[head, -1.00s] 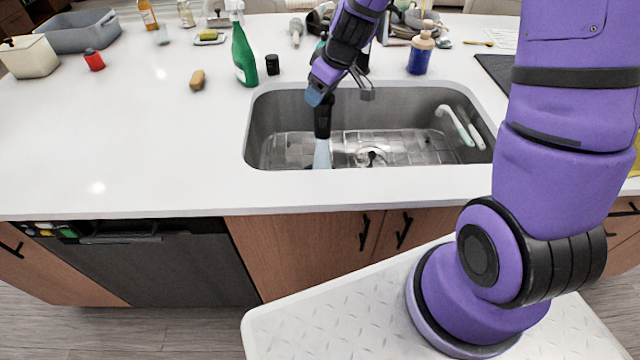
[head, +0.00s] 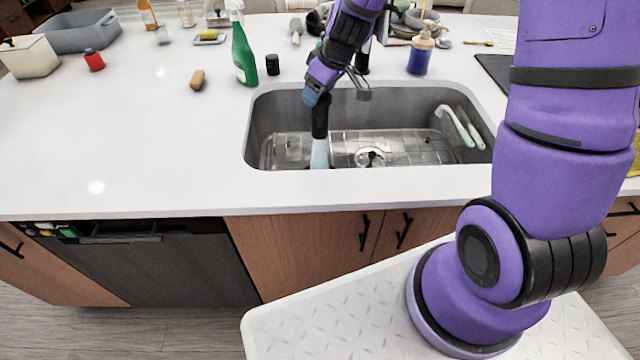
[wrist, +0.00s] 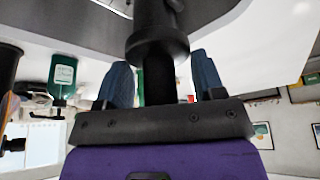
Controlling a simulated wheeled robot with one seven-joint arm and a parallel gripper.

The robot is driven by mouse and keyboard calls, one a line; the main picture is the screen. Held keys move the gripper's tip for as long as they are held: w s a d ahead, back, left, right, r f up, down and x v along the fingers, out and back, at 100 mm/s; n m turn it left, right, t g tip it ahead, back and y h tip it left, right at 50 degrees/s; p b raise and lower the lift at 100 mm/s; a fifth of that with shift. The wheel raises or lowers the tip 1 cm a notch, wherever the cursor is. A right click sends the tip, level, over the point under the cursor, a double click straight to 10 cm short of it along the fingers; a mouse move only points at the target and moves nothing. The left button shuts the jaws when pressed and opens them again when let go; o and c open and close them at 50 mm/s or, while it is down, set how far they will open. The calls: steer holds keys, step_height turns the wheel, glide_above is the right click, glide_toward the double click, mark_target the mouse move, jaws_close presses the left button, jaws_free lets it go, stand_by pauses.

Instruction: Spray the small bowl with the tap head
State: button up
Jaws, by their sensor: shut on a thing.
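My gripper (head: 317,97) is over the left part of the sink, with its blue fingers shut on the black tap head (head: 320,120). The wrist view shows the tap head (wrist: 158,48) between the two blue fingers. The tap head points down, and a pale blue cone of spray (head: 320,153) comes out of it into the sink. The spray's lower end is hidden behind the sink's front edge. I cannot make out the small bowl in either view; the near part of the sink floor is hidden.
The steel sink (head: 290,110) has a wire rack and a round drain (head: 370,157). White-handled items (head: 455,125) lean at its right. A green spray bottle (head: 243,55), a black jar (head: 272,65) and a blue bottle (head: 420,55) stand behind.

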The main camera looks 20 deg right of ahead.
steer(key=shift+d, duration=0.2)
steer(key=shift+s+d, duration=0.2)
steer(key=shift+d, duration=0.15)
steer(key=shift+a, duration=0.1)
steer(key=shift+w+a, duration=0.2)
steer(key=shift+a, duration=0.25)
steer(key=shift+s+d, duration=0.1)
steer(key=shift+d, duration=0.15)
stand_by(0.3)
steer(key=shift+s+d, duration=0.1)
steer(key=shift+d, duration=0.25)
steer(key=shift+a, duration=0.2)
steer(key=shift+w+a, duration=0.2)
steer(key=shift+a, duration=0.2)
steer(key=shift+d, duration=0.2)
